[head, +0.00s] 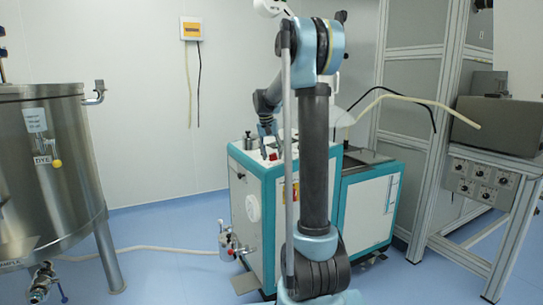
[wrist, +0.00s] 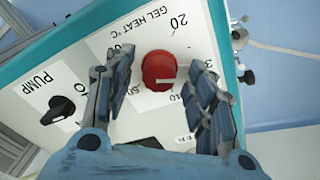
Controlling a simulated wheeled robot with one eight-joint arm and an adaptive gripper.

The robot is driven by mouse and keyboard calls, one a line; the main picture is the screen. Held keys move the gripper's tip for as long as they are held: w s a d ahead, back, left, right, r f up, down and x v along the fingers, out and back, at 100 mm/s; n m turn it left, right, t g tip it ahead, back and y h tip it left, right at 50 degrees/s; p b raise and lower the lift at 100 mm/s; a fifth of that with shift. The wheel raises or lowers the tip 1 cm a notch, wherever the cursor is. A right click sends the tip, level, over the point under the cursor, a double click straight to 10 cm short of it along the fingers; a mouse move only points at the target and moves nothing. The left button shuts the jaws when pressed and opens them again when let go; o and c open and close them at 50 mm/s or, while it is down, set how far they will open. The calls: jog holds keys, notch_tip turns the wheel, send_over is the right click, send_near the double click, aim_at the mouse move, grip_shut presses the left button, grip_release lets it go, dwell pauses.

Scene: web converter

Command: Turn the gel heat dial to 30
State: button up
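The red gel heat dial (wrist: 158,70) sits on the white sloped panel (wrist: 140,30), under the label "GEL HEAT °C". In the head view my gripper (head: 268,140) is over the teal and white cabinet (head: 262,210), partly hidden by my arm.
A black pump knob (wrist: 58,108) is on the same panel, outside my left finger. A steel dye tank (head: 50,160) stands left. A metal frame with a control box (head: 482,182) stands right. Blue floor (head: 165,235) is open between tank and cabinet, crossed by a hose.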

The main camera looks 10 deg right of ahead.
jog(key=v, duration=1.2)
jog(key=shift+d, duration=0.1)
